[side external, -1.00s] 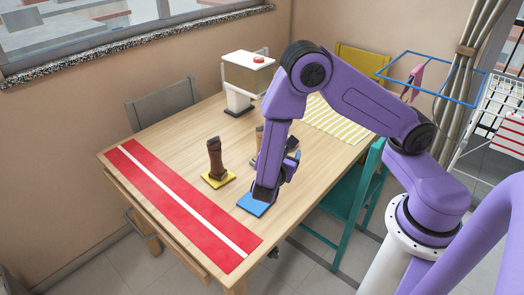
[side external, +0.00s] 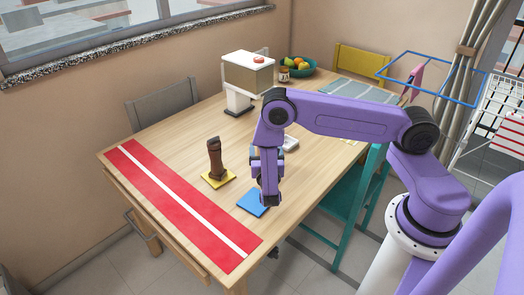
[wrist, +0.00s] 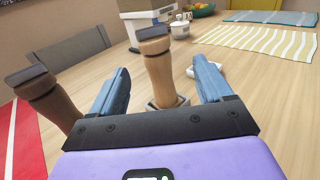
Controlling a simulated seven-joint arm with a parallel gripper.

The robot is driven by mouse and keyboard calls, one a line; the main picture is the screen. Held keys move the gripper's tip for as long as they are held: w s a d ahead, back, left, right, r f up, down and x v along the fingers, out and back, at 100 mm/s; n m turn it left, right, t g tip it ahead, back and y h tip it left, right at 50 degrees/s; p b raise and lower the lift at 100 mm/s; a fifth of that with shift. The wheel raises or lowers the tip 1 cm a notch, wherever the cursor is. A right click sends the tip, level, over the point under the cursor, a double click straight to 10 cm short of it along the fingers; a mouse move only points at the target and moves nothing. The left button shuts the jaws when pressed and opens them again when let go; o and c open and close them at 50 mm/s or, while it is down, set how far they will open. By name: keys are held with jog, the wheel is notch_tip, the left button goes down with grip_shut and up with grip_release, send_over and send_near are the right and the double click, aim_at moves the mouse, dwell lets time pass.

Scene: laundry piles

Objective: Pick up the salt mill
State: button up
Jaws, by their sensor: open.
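A dark brown mill (side external: 215,158) stands upright on a yellow coaster (side external: 219,180) in the side view; it also shows at the left edge of the wrist view (wrist: 48,98). A lighter wooden mill (wrist: 160,72) with a dark top stands on a small grey square base (wrist: 182,101) in the wrist view. No label tells which is the salt mill. My gripper (wrist: 161,66) is open, its blue fingers on either side of the lighter mill's line of view; contact cannot be told.
A red runner (side external: 180,205) with a white stripe lies along the table's left edge. A white dish (side external: 291,143), a white-based appliance (side external: 240,98), a jar (side external: 284,73) and a fruit bowl (side external: 303,72) stand farther back. Chairs surround the table.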

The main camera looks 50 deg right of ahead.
jog(key=shift+w+a+x, duration=0.1)
jog(key=shift+x, duration=2.45)
jog(key=shift+w+a+x, duration=0.15)
jog(key=shift+x, duration=2.4)
grip_shut()
